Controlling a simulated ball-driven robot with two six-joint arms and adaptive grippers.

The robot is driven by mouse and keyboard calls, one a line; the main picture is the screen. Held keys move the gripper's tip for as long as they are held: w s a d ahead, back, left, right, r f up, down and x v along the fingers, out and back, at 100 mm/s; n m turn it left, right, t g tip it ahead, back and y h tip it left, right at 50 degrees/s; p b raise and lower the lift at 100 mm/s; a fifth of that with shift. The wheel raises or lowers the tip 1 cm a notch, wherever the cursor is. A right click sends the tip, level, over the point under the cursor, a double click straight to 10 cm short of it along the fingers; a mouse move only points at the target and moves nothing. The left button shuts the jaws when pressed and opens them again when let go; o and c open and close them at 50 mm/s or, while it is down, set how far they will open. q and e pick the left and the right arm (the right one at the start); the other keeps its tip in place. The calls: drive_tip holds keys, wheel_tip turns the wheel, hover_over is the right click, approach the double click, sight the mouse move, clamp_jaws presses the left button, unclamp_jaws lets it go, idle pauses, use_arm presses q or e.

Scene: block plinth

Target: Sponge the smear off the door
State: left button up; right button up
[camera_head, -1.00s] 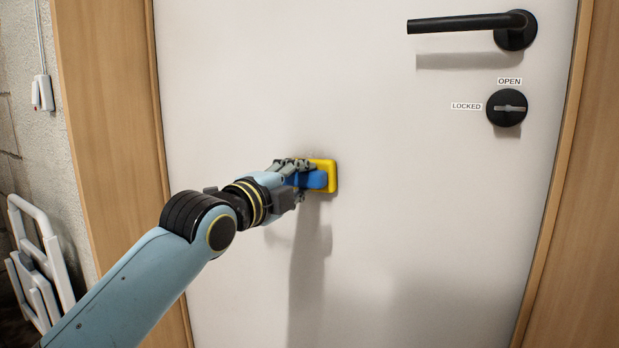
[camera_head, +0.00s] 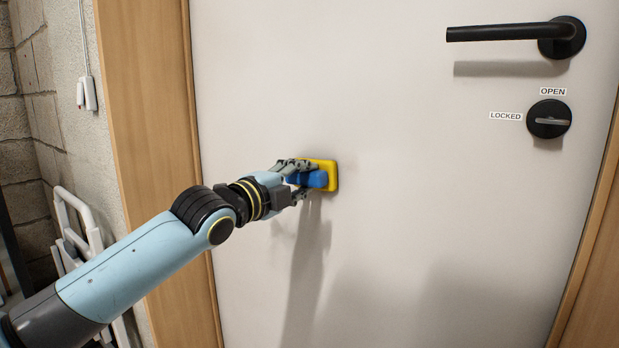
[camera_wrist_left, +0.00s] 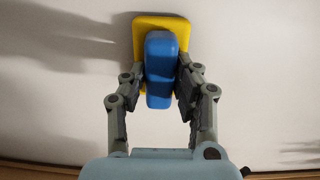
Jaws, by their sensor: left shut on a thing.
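My left gripper (camera_head: 299,178) is shut on the blue grip of a sponge (camera_head: 330,176) with a yellow pad. The yellow pad lies against the white door (camera_head: 420,210), or very close to it. In the left wrist view both fingers of the gripper (camera_wrist_left: 160,85) press the sides of the sponge's blue grip (camera_wrist_left: 160,62), with the yellow pad beyond it. I cannot make out a smear on the door; the patch behind the sponge is hidden, and shadows lie around it. My right gripper is not in view.
A black door handle (camera_head: 510,33) and a round lock knob (camera_head: 548,119) with OPEN and LOCKED labels are at the upper right. A wooden frame (camera_head: 150,120) borders the door. A folded white frame (camera_head: 78,230) leans by the wall at the left.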

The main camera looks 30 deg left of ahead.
sight(316, 175)
use_arm(q)
drive_tip(key=shift+a+p, duration=0.3)
drive_tip(key=shift+a, duration=0.95)
drive_tip(key=shift+w+r, duration=0.1)
drive_tip(key=shift+r, duration=0.75)
drive_tip(key=shift+d+f, duration=0.1)
drive_tip(key=shift+d, duration=0.45)
drive_tip(key=shift+s+d+b, duration=0.2)
drive_tip(key=shift+d+b, duration=0.3)
drive_tip(key=shift+d, duration=2.95)
drive_tip(key=shift+s+d, duration=0.15)
drive_tip(key=shift+d, duration=0.9)
drive_tip(key=shift+s+d, duration=0.1)
drive_tip(key=shift+d, duration=0.9)
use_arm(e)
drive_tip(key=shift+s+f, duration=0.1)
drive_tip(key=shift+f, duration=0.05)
